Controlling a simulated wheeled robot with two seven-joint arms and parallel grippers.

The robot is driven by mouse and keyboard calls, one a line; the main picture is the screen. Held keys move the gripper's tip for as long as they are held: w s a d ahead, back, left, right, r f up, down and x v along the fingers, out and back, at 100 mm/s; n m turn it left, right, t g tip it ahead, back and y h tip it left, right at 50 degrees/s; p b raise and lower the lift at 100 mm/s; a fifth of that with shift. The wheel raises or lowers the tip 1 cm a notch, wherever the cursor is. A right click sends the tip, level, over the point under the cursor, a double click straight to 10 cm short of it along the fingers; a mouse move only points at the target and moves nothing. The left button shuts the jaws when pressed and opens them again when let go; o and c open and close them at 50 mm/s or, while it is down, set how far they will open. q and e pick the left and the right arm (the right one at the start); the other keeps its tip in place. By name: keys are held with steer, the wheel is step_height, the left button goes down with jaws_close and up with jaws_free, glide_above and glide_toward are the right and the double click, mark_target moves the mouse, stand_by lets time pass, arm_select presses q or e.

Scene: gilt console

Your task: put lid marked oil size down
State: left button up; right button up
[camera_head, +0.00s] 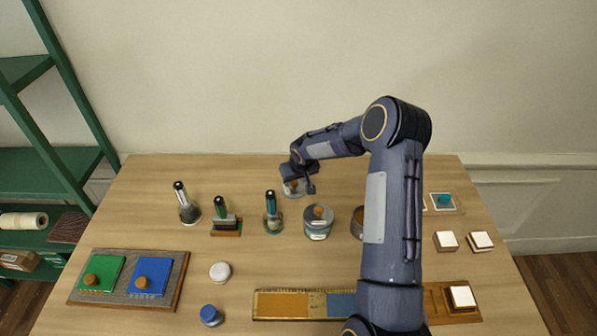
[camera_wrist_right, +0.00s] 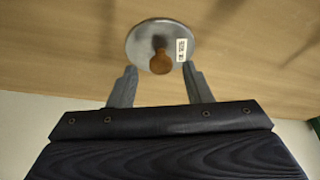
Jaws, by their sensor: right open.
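A round grey lid (camera_head: 293,190) with a brown knob lies at the back middle of the table, partly hidden by my right gripper (camera_head: 299,182). In the right wrist view the lid (camera_wrist_right: 143,38) lies flat on the wood, with a white label too small to read surely. My right gripper also shows there (camera_wrist_right: 159,68), open, its fingertips apart on either side of the knob and touching nothing that I can see. My left gripper is out of view.
A lidded glass jar (camera_head: 318,222) stands in front, beside another jar (camera_head: 358,222) partly hidden by my arm. A tray (camera_head: 175,295) with green and blue pads lies front left.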

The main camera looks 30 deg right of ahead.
steer(key=s+a+f+b+v, duration=0.1)
steer(key=s+a+b+v, duration=0.1)
steer(key=v, duration=1.5)
steer(key=s+a+r+y, duration=0.1)
steer(key=s+a+r, duration=0.15)
steer(key=s, duration=0.25)
steer(key=s+a+r, duration=0.2)
steer(key=s+r, duration=0.1)
steer(key=s, duration=0.3)
steer(key=s+a+y, duration=0.1)
steer(key=s+a, duration=0.3)
steer(key=s, duration=0.4)
steer(key=s+a+t+y, duration=0.1)
steer(key=s+a+y, duration=0.1)
steer(key=s+a, duration=0.3)
steer(key=s, duration=0.4)
steer(key=shift+a, duration=0.2)
steer(key=shift+s, duration=0.1)
